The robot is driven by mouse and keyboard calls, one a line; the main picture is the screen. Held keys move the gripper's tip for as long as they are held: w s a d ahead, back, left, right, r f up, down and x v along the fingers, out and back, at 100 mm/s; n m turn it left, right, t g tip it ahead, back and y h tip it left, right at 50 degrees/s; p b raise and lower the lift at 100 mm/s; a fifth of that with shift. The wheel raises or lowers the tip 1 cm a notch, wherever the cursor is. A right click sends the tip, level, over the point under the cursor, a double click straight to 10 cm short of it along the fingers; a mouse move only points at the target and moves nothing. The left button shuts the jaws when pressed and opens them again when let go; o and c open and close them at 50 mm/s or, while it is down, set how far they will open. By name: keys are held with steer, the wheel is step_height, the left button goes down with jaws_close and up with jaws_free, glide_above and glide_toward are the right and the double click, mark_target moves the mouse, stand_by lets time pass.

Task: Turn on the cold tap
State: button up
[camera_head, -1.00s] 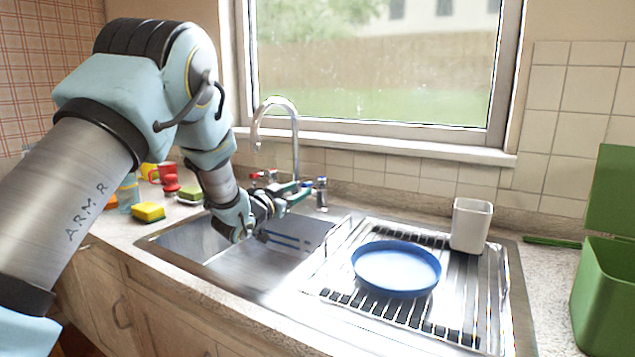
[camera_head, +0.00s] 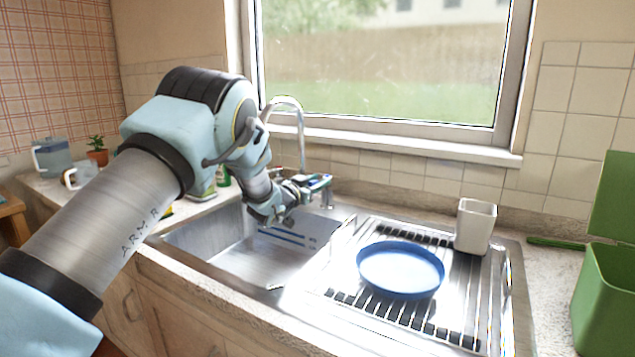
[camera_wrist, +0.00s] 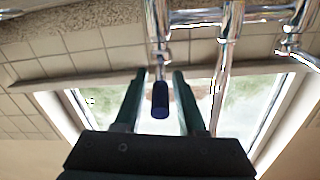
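The cold tap has a dark blue handle (camera_wrist: 160,100) on a chrome stem. In the wrist view the handle lies between the two dark green fingers of my gripper (camera_wrist: 160,74), with a visible gap on each side. The fingers are apart and I see no contact. In the head view my gripper (camera_head: 318,182) is at the tap fitting behind the sink, and the blue handle is largely hidden there. The curved chrome spout (camera_head: 301,125) rises behind my gripper. The red handle is hidden by my arm.
The empty sink basin (camera_head: 225,245) lies below my arm. A drying rack (camera_head: 345,301) to the right holds a blue plate (camera_head: 400,268) and a white cup (camera_head: 475,226). The window (camera_head: 385,70) is behind. A green bin (camera_head: 605,300) stands at the far right.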

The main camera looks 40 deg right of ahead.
jaws_close()
stand_by(1.1)
